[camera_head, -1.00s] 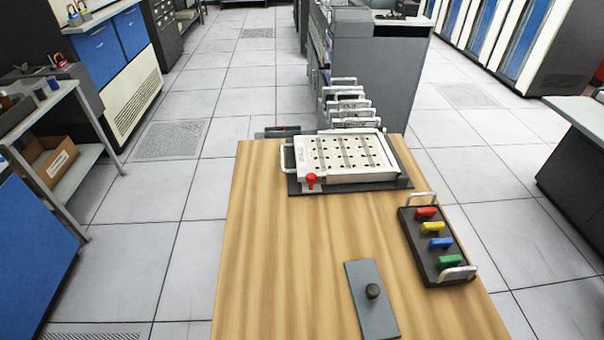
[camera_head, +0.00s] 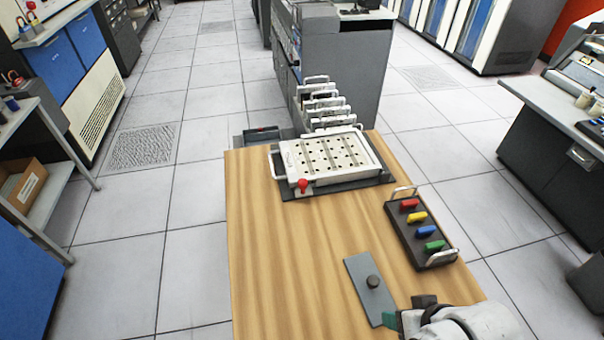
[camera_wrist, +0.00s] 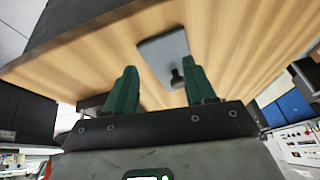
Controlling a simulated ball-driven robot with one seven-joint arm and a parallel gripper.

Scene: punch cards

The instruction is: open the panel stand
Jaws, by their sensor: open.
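The panel stand appears to be the white perforated panel (camera_head: 325,154) lying flat on a dark base (camera_head: 378,179) at the far end of the wooden table. It has a white handle on its left side and a red knob (camera_head: 303,185) at its near left corner. My gripper (camera_head: 391,320) is at the table's near right, well short of the panel. In the wrist view my gripper (camera_wrist: 160,68) has its two green fingers spread apart with nothing held. The panel is not visible in the wrist view.
A grey plate (camera_head: 362,287) with a black knob lies on the table near my gripper. It also shows in the wrist view (camera_wrist: 165,50). A dark tray (camera_head: 408,237) with coloured blocks stands at the right edge. Several handled panels (camera_head: 322,103) stand upright behind the table. The table's left side is clear.

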